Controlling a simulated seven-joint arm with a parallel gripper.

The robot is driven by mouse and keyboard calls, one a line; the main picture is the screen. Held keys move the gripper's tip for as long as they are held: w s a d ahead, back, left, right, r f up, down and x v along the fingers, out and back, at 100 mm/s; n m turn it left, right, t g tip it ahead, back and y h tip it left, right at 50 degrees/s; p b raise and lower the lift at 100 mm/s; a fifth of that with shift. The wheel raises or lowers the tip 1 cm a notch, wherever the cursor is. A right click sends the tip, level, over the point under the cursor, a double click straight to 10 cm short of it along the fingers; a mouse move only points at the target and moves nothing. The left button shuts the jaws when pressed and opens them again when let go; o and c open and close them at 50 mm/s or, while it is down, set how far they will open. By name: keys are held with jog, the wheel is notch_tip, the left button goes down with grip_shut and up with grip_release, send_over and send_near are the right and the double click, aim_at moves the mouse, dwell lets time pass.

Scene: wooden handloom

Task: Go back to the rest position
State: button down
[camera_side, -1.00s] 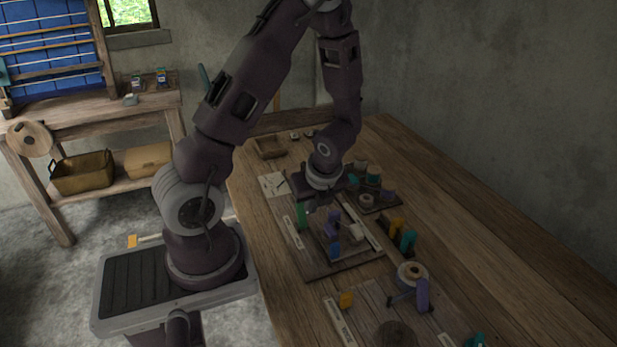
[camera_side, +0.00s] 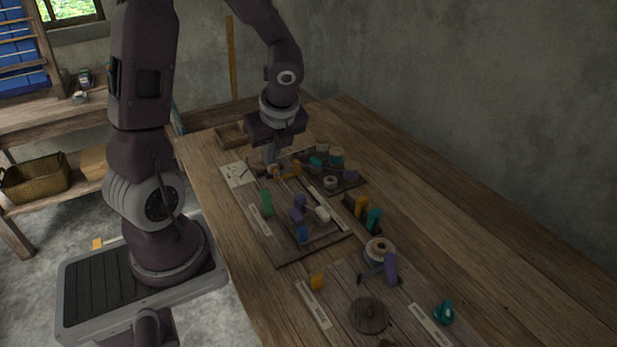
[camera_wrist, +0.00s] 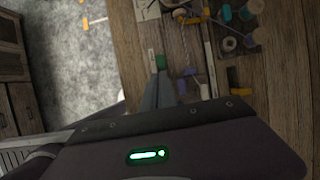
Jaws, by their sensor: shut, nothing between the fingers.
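My gripper (camera_side: 270,158) is shut and empty, pointing down over the back end of the wooden board (camera_side: 285,252) on the table. In the side view its fingertips are close to an orange piece (camera_side: 291,171); I cannot tell the exact height gap. In the wrist view my gripper (camera_wrist: 165,78) shows its two grey fingers side by side, with a green piece (camera_wrist: 161,62) just beyond the tips. The board also carries a green piece (camera_side: 267,202), a purple piece (camera_side: 298,208) and a blue piece (camera_side: 302,233).
A tray of spools (camera_side: 348,184) stands right of my gripper. A small wooden box (camera_side: 230,135) and a paper sheet (camera_side: 238,174) lie at the back left. Nearer stand a spool (camera_side: 379,250) and a dark round disc (camera_side: 369,316). The table's right side is clear.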

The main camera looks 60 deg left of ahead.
jog(key=s+d+r+n+t+h, duration=0.25)
jog(key=s+d+r+n, duration=0.25)
jog(key=d+r+n, duration=0.3)
jog(key=s+d+r+n+t+h, duration=0.25)
jog(key=s+d+r+n, duration=0.3)
jog(key=d+n, duration=0.45)
jog(key=m+g+y, duration=0.5)
jog(key=m+y, duration=1)
jog(key=m, duration=0.3)
send_near(266, 196)
jog(key=x, duration=0.7)
